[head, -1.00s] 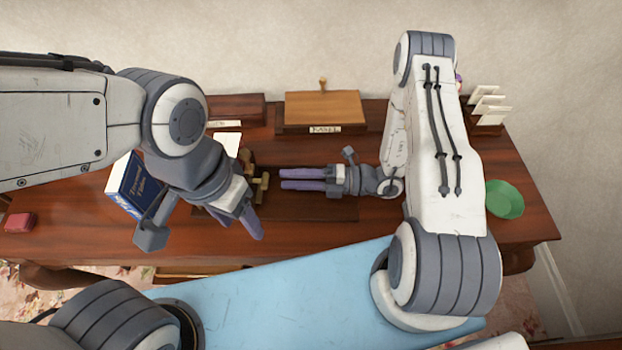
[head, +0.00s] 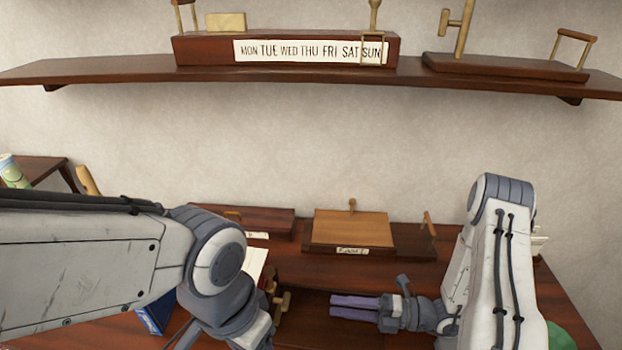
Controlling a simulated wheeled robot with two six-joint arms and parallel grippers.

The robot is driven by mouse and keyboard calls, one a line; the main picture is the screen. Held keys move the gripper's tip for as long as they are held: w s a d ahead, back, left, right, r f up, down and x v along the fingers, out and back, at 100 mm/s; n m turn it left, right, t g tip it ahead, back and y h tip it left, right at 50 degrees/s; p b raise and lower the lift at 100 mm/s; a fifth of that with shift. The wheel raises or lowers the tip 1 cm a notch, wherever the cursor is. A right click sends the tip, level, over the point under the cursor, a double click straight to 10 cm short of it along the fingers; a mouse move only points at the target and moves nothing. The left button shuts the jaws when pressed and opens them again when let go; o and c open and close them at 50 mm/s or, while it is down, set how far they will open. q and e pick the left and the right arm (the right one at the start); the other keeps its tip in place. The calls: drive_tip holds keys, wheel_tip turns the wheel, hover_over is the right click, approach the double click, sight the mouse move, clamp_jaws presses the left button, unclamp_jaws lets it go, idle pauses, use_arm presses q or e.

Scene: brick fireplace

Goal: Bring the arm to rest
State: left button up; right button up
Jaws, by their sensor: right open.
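My right arm (head: 487,270) comes in at the lower right, and its forearm stands up over the desk's right side. My right gripper (head: 335,307) points left above the desk's dark middle part, its two purple fingers apart with nothing between them. My left arm (head: 90,260) reaches in from the left edge and bends down at the wrist. The left gripper's body (head: 252,332) shows at the bottom edge, but its fingers are cut off below the picture.
A wooden desk (head: 400,272) holds a sloped wooden box (head: 350,228), brass-coloured pieces (head: 281,303), a blue box (head: 154,318) and a green bowl (head: 560,336). A wall shelf (head: 130,72) above carries a weekday box (head: 215,50) and a wooden stand (head: 500,66). The wall between is clear.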

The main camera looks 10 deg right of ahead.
drive_tip(key=s+a+r+m+g+h, duration=0.2)
drive_tip(key=s+r+m+h, duration=0.5)
drive_tip(key=m, duration=0.5)
drive_tip(key=s+a+r+m+g+h, duration=0.2)
drive_tip(key=s+a+r+m+h, duration=0.3)
drive_tip(key=m, duration=0.8)
drive_tip(key=s+r+h, duration=0.3)
drive_tip(key=r+h, duration=0.1)
drive_tip(key=r, duration=0.1)
drive_tip(key=shift+s+a+m+g, duration=0.15)
drive_tip(key=shift+s+m+g, duration=0.1)
drive_tip(key=shift+m+g, duration=0.05)
